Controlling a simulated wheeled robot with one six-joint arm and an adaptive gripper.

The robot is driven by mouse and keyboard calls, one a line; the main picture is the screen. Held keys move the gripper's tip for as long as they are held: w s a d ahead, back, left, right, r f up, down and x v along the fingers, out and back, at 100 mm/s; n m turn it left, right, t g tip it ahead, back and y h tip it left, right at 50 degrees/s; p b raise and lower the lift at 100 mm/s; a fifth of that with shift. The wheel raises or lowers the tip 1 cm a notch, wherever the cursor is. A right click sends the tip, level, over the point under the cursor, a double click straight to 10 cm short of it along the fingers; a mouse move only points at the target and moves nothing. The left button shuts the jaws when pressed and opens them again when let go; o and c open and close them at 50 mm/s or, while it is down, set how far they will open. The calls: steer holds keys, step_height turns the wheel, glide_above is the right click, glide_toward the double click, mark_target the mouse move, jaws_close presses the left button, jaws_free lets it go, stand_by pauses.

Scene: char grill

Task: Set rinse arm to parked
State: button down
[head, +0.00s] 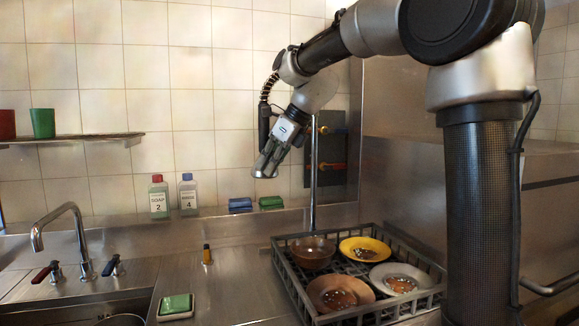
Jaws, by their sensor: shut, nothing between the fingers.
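My gripper (266,168) is in the upper middle of the head view, pointing down and to the left, with its fingers together and nothing held. A thin upright metal pipe (314,180), perhaps the rinse arm's riser, stands behind the dish rack, right of my gripper. My arm hides its upper part. A dark ribbed coil (268,88) shows just left of my wrist; I cannot tell whether it belongs to the rinse arm or to my arm. The rinse arm's setting cannot be made out.
A grey dish rack (285,262) with several dishes stands below right. A curved faucet (72,215) stands over the sink at left. Two bottles (158,198) (188,194), blue and green sponges (240,205) (271,202) line the back ledge. A dark wall panel (340,150) carries coloured valves.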

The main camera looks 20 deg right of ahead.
mark_target(253, 173)
steer(key=shift+w+a, duration=0.85)
steer(key=shift+w, duration=0.25)
steer(key=shift+w+a, duration=0.8)
steer(key=shift+w, duration=0.25)
